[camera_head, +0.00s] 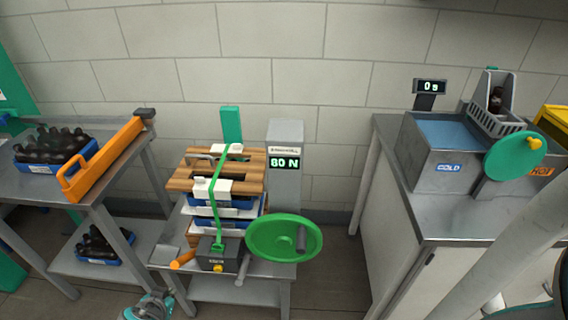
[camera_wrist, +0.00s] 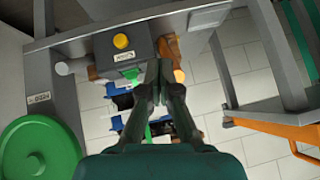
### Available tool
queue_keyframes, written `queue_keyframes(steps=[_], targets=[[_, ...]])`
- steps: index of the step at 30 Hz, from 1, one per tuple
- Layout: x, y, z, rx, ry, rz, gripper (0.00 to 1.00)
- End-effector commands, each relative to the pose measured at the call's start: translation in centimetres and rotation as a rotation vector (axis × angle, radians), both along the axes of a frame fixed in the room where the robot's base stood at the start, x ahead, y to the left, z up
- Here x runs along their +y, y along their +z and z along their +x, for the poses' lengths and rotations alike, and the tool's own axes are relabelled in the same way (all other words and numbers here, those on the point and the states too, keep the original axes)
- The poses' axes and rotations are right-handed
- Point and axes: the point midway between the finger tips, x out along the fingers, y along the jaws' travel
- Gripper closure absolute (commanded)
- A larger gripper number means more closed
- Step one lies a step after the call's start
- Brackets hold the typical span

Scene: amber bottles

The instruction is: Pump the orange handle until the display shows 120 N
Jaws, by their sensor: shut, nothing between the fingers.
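The orange handle (camera_head: 182,260) sticks out to the left of the dark ratchet box (camera_head: 215,255) at the front of the strapped stack. The display (camera_head: 284,163) reads 80 N. A green strap (camera_head: 217,190) runs over the wooden boards (camera_head: 190,180). A yellow button (camera_wrist: 122,41) sits on the box.
A green handwheel (camera_head: 270,238) stands right of the box. On the left, a steel table (camera_head: 115,160) holds a blue crate (camera_head: 40,167) of dark bottles and a long orange bar (camera_head: 100,160). A sink bench (camera_head: 440,222) stands to the right.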

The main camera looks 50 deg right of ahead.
Motion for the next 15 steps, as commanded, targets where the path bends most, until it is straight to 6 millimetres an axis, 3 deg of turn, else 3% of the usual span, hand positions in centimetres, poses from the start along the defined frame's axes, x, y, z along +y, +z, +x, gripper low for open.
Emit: queue_keyframes(steps=[15], targets=[[-0.44, 0.18, 0.59, 0.018, -0.012, 0.020, 1.00]])
